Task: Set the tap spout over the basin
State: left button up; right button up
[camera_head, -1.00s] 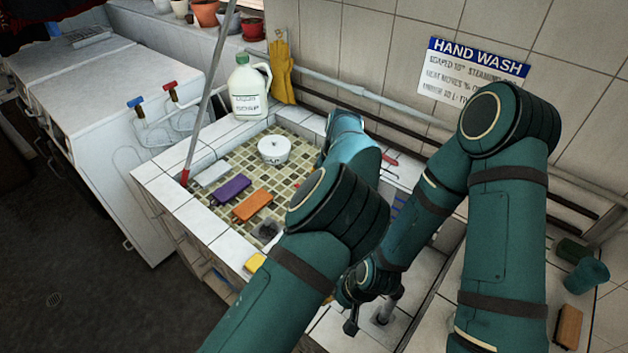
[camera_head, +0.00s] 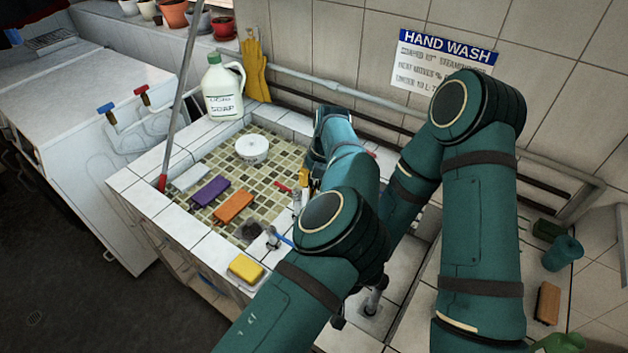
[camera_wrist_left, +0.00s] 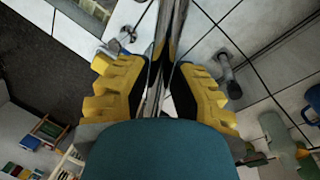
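The tiled basin (camera_head: 180,222) holds a white pot and several coloured blocks. At its right edge I see a red tap lever (camera_head: 283,187), a blue lever (camera_head: 283,240) and an upright metal piece (camera_head: 297,201) beside my left gripper (camera_head: 304,178). My arm hides most of the tap. In the left wrist view, the yellow-backed fingers of that gripper (camera_wrist_left: 161,78) stand either side of a narrow pale metallic strip, possibly the spout; contact is unclear.
A mop handle (camera_head: 182,95) leans at the basin's left. A yellow sponge (camera_head: 246,268) lies on the front rim. A teal cup (camera_head: 562,252) and brush (camera_head: 547,303) lie right.

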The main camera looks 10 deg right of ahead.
pick_arm(q)
jog(key=o, duration=0.3)
jog(key=shift+f, duration=0.1)
jog(key=shift+r, duration=0.2)
jog(key=r, duration=0.3)
jog(key=d+r, duration=0.1)
jog(key=r, duration=0.3)
jog(key=d+r, duration=0.1)
jog(key=r, duration=0.3)
jog(key=shift+s+d+r, duration=0.1)
jog(key=shift+s+r, duration=0.1)
jog(key=shift+s, duration=0.15)
